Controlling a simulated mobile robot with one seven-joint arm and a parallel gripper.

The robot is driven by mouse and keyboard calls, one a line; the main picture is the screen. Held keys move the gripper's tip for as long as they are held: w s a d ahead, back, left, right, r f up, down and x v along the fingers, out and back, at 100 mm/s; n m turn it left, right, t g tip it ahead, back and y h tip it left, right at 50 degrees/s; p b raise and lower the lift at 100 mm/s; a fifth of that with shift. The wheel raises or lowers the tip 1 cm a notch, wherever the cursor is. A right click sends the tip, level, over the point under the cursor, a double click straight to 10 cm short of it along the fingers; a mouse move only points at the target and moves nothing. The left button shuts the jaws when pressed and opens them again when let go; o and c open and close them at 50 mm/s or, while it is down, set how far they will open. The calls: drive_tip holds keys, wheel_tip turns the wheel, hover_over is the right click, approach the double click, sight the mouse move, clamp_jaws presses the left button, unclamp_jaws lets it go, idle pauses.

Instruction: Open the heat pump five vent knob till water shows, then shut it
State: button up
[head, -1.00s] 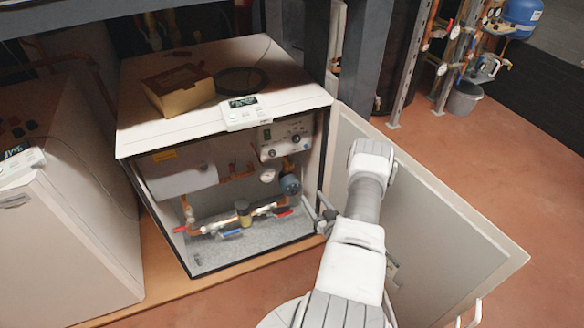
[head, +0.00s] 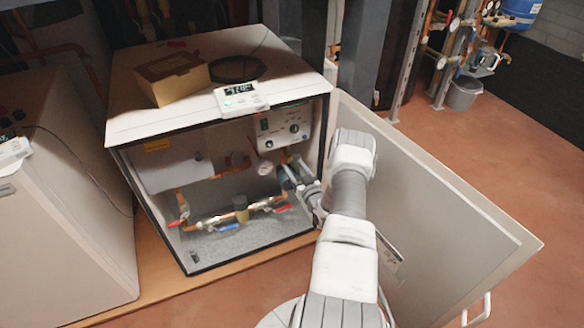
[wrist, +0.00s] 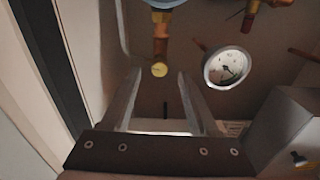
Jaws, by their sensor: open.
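The open heat pump (head: 215,50) stands with its pipework showing. In the wrist view a small round brass knob (wrist: 158,69), likely the vent knob, sits at the end of a copper and brass fitting (wrist: 160,30). My gripper (wrist: 157,82) is open, one finger on each side of the line to the knob, with the knob at about the fingertips. I cannot tell whether they touch it. In the head view my gripper (head: 292,178) is inside the cabinet's right side, and my wrist hides the knob. No water shows.
A dial gauge (wrist: 226,67) is close to the right finger in the wrist view. The open door panel (head: 430,200) stands right of my arm. Red-handled valves (head: 285,208) lie below. A cardboard box (head: 172,77) and display unit (head: 240,97) are on top.

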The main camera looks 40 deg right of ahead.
sight(289, 159)
drive_tip(key=shift+x, duration=1.25)
clamp_jaws()
